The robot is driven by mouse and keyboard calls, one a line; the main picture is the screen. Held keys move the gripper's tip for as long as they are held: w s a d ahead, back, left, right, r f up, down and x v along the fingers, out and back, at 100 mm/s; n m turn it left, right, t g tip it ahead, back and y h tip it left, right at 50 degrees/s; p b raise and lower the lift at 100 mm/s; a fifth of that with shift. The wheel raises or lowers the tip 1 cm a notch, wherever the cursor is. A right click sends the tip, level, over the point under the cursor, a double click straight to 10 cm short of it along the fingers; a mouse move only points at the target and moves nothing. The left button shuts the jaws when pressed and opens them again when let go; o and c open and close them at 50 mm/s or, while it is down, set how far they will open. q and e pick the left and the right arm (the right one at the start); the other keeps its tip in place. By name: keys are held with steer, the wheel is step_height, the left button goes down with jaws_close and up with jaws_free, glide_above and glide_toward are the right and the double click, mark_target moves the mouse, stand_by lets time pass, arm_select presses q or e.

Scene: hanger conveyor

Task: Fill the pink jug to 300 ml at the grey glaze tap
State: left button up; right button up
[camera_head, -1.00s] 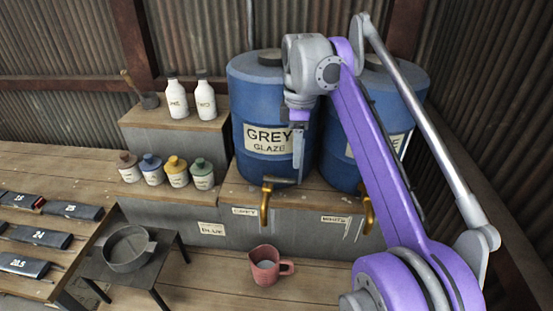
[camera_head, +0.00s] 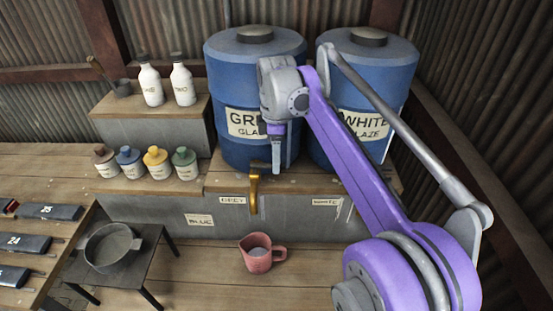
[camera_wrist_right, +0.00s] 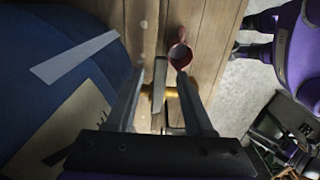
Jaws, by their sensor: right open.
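The pink jug (camera_head: 262,262) stands upright on the lower wooden shelf, below the brass grey glaze tap (camera_head: 254,194). A pale grey surface shows inside the jug; its level against any scale is unreadable, and I make out no clear stream. The jug also shows in the right wrist view (camera_wrist_right: 180,54). My right gripper (camera_head: 277,168) points down beside the tap, in front of the GREY GLAZE barrel (camera_head: 226,80). In the right wrist view the fingers (camera_wrist_right: 163,98) are apart, with the grey tap lever (camera_wrist_right: 158,86) between them. My left gripper is out of view.
A WHITE GLAZE barrel (camera_head: 390,80) stands to the right, partly behind my right arm. Several small bottles (camera_head: 155,164) and two white bottles (camera_head: 151,86) stand left. A dark sieve (camera_head: 108,248) sits on a small stand left of the jug. The shelf around the jug looks clear.

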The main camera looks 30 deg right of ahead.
steer(key=shift+f, duration=0.25)
jaws_close()
stand_by(1.4)
